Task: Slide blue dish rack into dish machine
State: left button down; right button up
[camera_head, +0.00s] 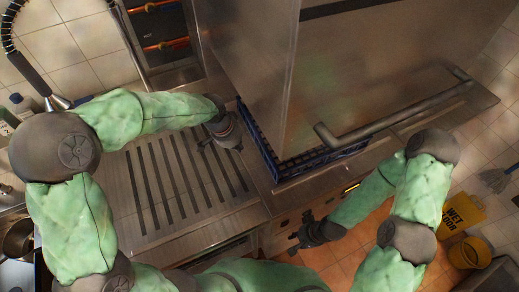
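The blue dish rack (278,163) is mostly under the raised steel hood of the dish machine (375,70). Its left edge and front corner show below the hood, and the rest is hidden. My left gripper (222,143) is over the slatted steel counter, just left of the rack. Whether it touches the rack cannot be told. My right gripper (304,235) is low in front of the machine's front panel, apart from the rack. The fingers of both grippers are too small and dark to read clearly.
A slatted steel drain counter (160,205) lies left of the machine and is empty. A long handle bar (390,118) runs across the hood's front. A yellow wet-floor sign (460,214) and yellow bucket (470,252) stand on the floor at right. A spray hose (38,80) hangs upper left.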

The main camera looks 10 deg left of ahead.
aim_at(257, 156)
pick_arm(q)
jog(key=shift+m, duration=0.9)
jog(key=x, duration=0.3)
jog(key=b+x, duration=0.1)
jog(key=x, duration=0.2)
jog(key=s+b+x, duration=0.1)
jog(key=x, duration=0.3)
jog(key=shift+w+d+f+b, duration=0.25)
jog(key=shift+w+d+b, duration=0.15)
jog(key=shift+w+d, duration=1.05)
jog(key=shift+w, duration=0.2)
